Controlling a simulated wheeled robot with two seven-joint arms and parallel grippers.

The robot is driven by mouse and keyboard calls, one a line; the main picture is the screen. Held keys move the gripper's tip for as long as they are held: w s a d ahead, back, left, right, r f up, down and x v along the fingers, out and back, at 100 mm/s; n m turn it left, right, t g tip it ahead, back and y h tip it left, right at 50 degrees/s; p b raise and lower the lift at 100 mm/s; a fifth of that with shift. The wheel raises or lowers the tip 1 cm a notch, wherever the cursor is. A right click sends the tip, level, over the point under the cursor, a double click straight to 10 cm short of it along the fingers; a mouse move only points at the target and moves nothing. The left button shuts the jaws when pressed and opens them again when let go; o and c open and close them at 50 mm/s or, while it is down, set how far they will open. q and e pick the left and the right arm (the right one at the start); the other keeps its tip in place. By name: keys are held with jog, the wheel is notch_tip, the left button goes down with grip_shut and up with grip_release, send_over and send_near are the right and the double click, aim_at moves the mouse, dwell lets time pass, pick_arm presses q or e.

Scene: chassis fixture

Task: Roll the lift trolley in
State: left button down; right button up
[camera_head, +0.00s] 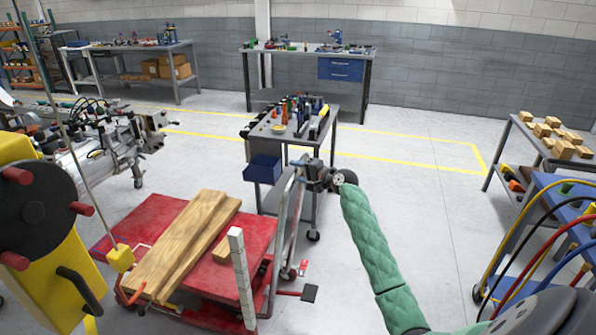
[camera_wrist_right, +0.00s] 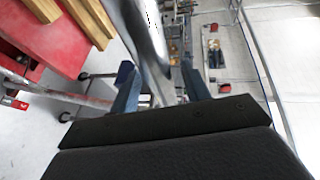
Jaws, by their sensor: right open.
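The lift trolley has a red platform (camera_head: 120,235) at the lower left of the head view, with a grey tubular push handle (camera_head: 283,225) rising at its right end. Its red deck also shows at the upper left of the right wrist view (camera_wrist_right: 45,40). My right gripper (camera_head: 307,172) is at the upper part of the handle. In the right wrist view its two dark blue fingers stand apart (camera_wrist_right: 160,88), and the grey handle tube (camera_wrist_right: 148,35) runs between them. I cannot tell whether a finger touches the tube. My left gripper is not in view.
Wooden planks (camera_head: 185,245) lie on the trolley beside a pale upright post (camera_head: 241,275). A tool cart (camera_head: 322,128) with a blue bin (camera_head: 262,168) stands just behind the handle. A yellow fixture with a black disc (camera_head: 35,212) is at left. Floor right of my arm is fairly clear.

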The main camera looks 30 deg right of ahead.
jog(key=shift+w, duration=0.1)
grip_shut()
